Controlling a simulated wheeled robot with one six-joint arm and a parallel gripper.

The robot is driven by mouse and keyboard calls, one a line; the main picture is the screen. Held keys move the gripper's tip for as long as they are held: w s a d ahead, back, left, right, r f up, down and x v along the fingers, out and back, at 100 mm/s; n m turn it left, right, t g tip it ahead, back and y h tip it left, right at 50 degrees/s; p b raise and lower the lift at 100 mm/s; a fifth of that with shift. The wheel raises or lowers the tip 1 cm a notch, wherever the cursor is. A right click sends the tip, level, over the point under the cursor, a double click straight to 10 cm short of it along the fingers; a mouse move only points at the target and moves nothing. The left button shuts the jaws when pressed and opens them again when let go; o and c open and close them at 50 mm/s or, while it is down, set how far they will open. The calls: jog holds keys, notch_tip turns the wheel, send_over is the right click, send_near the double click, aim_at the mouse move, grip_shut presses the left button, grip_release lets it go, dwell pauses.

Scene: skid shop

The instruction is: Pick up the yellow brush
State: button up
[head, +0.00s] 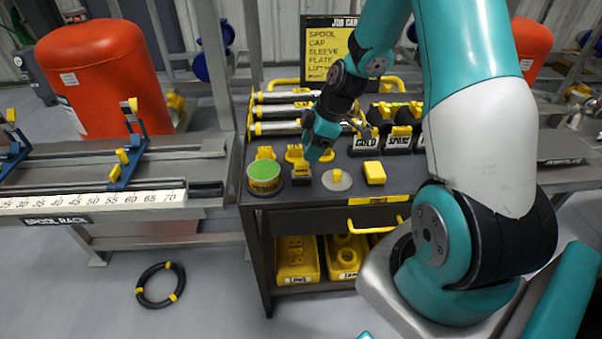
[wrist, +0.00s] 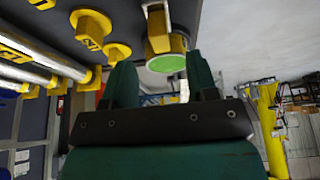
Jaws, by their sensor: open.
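No piece is clearly a brush. A small dark block with a yellow top (head: 301,168) and a plain yellow block (head: 375,172) both stand on the cart top; I cannot tell which, if either, is the brush. My gripper (head: 316,153) is low over the cart, close behind and right of the dark block. In the wrist view my gripper (wrist: 162,82) is open, with two teal fingers apart and nothing seen held. A yellow-banded can with a green face (wrist: 167,62) shows beyond the fingertips; it is also at the cart's left front (head: 265,177).
A round grey disc with a yellow knob (head: 337,179) sits between the blocks. Yellow pieces (head: 265,153) stand behind the can. Metal rollers (head: 285,112) and labelled holders (head: 366,142) fill the back. A spool rack (head: 105,200) adjoins left. A black ring (head: 160,285) lies on the floor.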

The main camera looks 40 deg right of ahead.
aim_at(303, 162)
jog(key=p+x, duration=0.1)
jog(key=x, duration=0.5)
jog(key=shift+f, duration=0.25)
jog(key=shift+c, duration=0.2)
jog(key=c, duration=0.8)
jog(key=shift+r, duration=0.1)
notch_tip(303, 162, up, 20)
jog(key=shift+f+b, duration=0.1)
jog(key=shift+b, duration=0.3)
